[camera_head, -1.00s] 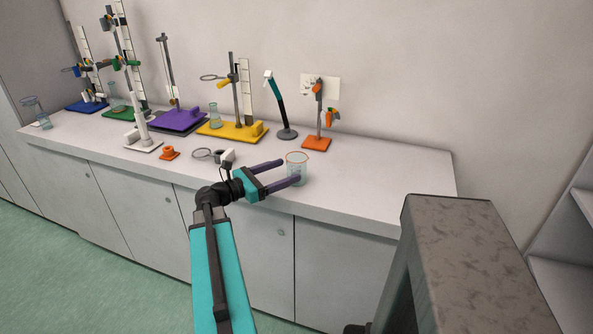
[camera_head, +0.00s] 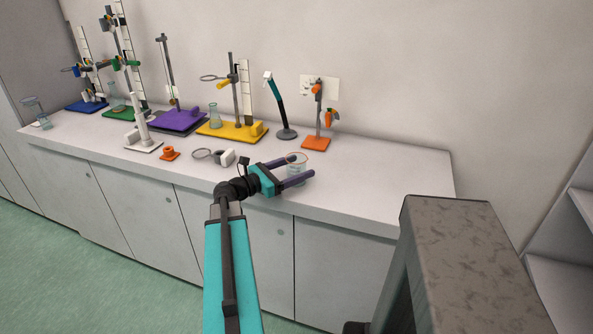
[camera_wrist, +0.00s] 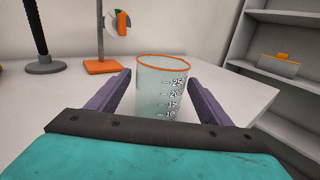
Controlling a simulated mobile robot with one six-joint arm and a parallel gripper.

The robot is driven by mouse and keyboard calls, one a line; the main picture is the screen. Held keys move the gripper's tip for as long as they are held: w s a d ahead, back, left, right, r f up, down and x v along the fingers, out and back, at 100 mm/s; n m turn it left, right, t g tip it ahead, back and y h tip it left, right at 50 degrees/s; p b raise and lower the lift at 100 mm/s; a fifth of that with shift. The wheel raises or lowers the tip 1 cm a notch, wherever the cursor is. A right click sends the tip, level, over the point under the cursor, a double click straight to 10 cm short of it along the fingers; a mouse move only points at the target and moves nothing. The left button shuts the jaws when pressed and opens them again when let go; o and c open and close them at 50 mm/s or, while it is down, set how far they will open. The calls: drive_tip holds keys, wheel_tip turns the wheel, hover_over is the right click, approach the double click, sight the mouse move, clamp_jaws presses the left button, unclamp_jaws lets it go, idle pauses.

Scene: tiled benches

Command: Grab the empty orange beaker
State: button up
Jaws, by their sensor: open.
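The orange-rimmed clear beaker (camera_head: 297,167) stands upright on the bench top near its front edge. It has white graduation marks, and no contents show in it. In the wrist view the beaker (camera_wrist: 160,85) is straight ahead, between the two purple fingers. My gripper (camera_head: 301,170) is open, with one finger on each side of the beaker. In the wrist view my gripper (camera_wrist: 160,90) shows a gap between each finger and the glass. The beaker's lower part is hidden by my gripper's body in the wrist view.
An orange-based stand (camera_head: 316,143) and a black-and-teal stand (camera_head: 287,133) are behind the beaker. A ring clamp (camera_head: 203,154) and an orange piece (camera_head: 170,154) lie to the left. The bench (camera_head: 390,185) is clear to the right.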

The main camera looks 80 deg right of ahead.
idle(0.5)
drive_tip(key=c, duration=1.2)
drive_tip(key=shift+r, duration=0.1)
